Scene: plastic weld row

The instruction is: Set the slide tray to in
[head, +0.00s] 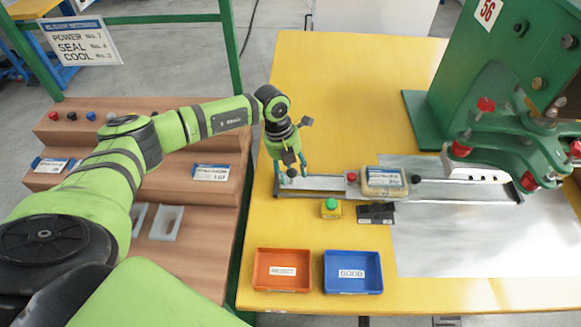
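The slide tray (384,191) sits partway along a pair of metal rails (455,192) on the yellow table, left of the green press. It carries a pale yellow block-like part with a blue and white label. A small block with a red knob (351,176) is at the tray's left side. My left gripper (291,173) points down over the left end of the rails, left of the red knob and apart from it. Its fingers look spread with nothing clearly held; contact with the rail end cannot be told. My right gripper is out of view.
The green press (485,90) with red knobs stands at the right. A green button on a yellow box (330,208) and a black block (376,213) lie in front of the rails. An orange bin (282,271) and a blue bin (353,272) are at the table's front.

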